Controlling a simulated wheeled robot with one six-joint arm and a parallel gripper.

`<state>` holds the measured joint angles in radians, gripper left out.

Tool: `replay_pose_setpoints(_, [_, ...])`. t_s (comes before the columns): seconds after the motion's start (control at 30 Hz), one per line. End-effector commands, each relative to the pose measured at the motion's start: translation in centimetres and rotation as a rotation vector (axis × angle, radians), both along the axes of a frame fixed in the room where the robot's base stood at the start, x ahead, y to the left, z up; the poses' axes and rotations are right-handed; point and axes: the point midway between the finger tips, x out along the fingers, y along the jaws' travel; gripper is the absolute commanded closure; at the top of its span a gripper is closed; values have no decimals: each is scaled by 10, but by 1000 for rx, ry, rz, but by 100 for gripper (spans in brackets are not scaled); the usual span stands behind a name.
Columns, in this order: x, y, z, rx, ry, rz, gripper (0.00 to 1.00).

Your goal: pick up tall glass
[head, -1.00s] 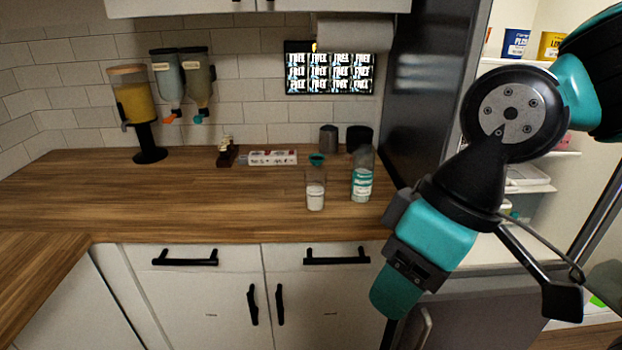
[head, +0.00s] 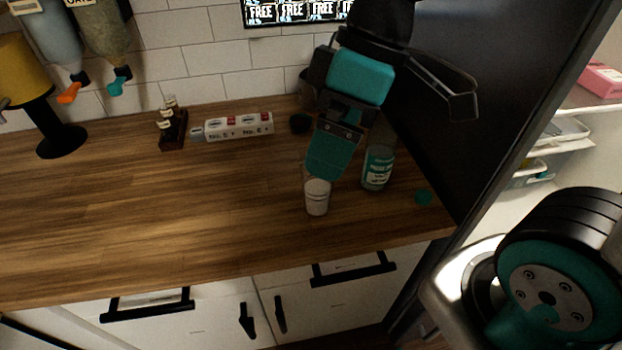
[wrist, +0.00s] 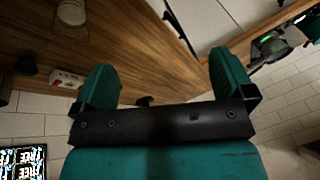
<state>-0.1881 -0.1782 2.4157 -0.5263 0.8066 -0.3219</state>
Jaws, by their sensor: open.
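The tall glass (head: 317,198) stands upright on the wooden counter with whitish contents in its lower part. Its upper part is hidden by my gripper in the head view. My gripper (head: 329,172) is open, its teal fingers overlapping the glass from above in that view. In the wrist view, my gripper (wrist: 164,62) has its two fingers spread wide with only bare counter seen between them. A glass-like round shape (wrist: 70,14) shows at the top left there, outside the fingers; I cannot tell surely that it is the tall glass.
A labelled clear bottle (head: 377,168) stands close right of the glass.

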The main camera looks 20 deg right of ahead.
Motion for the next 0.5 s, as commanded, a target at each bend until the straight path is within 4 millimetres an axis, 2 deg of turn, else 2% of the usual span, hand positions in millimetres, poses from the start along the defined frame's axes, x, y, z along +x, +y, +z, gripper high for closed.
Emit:
replay_pose_setpoints(0.03, [22, -5, 0, 1, -17, 100, 0])
replay_pose_setpoints(0.1, [53, -14, 1, 11, -55, 287, 0])
replay_pose_setpoints(0.3, [128, -54, -8, 68, -166, 802, 0])
replay_pose_setpoints(0.4, [152, -73, -15, 99, -212, 990, 0])
replay_pose_setpoints(0.5, [166, -85, -20, 122, -244, 1113, 0])
